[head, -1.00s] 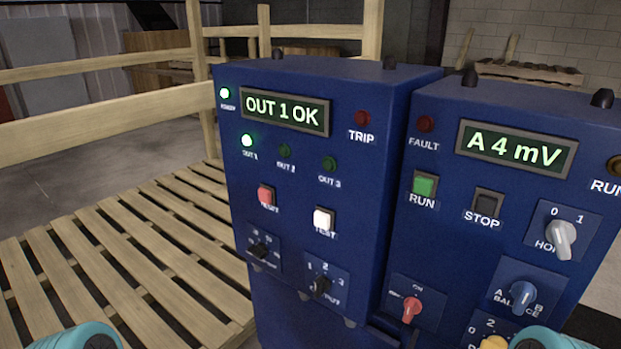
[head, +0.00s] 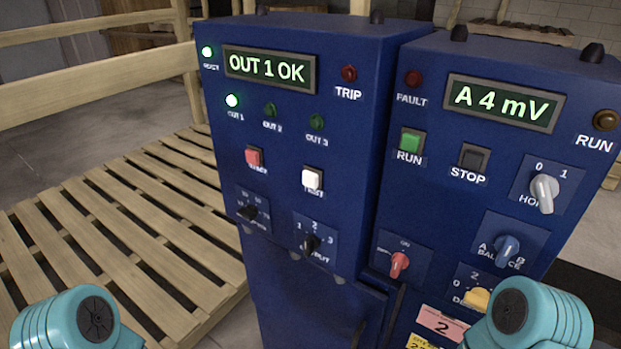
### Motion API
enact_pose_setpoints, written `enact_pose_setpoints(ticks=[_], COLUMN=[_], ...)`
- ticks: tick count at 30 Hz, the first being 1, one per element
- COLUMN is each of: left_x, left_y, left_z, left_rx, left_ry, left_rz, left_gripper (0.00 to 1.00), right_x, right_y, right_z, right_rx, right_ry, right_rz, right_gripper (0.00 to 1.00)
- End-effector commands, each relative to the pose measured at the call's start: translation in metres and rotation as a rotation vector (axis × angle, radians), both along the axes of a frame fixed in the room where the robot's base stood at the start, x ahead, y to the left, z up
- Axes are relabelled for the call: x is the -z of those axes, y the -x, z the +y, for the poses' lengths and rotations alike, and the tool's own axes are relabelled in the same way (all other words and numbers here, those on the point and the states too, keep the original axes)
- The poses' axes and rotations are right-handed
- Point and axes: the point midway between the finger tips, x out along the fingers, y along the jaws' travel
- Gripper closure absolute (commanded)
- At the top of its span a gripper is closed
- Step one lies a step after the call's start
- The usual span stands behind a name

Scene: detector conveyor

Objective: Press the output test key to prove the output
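The white test key (head: 312,179) is on the front of the left blue cabinet (head: 290,275), below the output lamps. Its label is partly covered by the key's edge and hard to read. The display (head: 269,69) on that cabinet reads OUT 1 OK. The OUT 1 lamp (head: 232,101) is lit green; the OUT 2 lamp (head: 270,110) and OUT 3 lamp (head: 316,121) are dark. The black output selector (head: 311,245) sits below the test key, marked 1, 2, 3; its exact setting is hard to read. Neither gripper shows; only teal parts of my arms show at the bottom corners.
A red reset key (head: 254,156) is left of the test key. The dark TRIP lamp (head: 349,73) is at upper right. A second blue cabinet (head: 440,200) at right has a display (head: 504,102) reading A 4 mV. A wooden pallet (head: 120,215) and railing are at left.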

Motion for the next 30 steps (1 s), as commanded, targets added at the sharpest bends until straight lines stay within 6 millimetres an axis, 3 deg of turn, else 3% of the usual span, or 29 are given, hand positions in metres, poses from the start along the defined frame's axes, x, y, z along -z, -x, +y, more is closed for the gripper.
enact_pose_setpoints(ticks=[8, 10, 12, 13, 30], left_x=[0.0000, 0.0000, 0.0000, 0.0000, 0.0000], left_y=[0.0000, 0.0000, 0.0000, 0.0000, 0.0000], left_z=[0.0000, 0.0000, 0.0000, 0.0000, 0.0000], left_rx=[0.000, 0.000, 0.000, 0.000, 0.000], left_ry=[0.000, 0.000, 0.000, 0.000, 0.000], left_rz=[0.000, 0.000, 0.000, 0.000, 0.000], left_gripper=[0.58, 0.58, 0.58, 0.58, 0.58], right_x=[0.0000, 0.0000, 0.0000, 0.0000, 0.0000], right_y=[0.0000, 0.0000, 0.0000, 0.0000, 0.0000], right_z=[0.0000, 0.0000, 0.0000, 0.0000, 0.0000], right_rx=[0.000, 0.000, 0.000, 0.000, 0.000], right_ry=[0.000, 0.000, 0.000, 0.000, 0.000], right_rz=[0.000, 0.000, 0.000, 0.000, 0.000], right_gripper=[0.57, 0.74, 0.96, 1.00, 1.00])
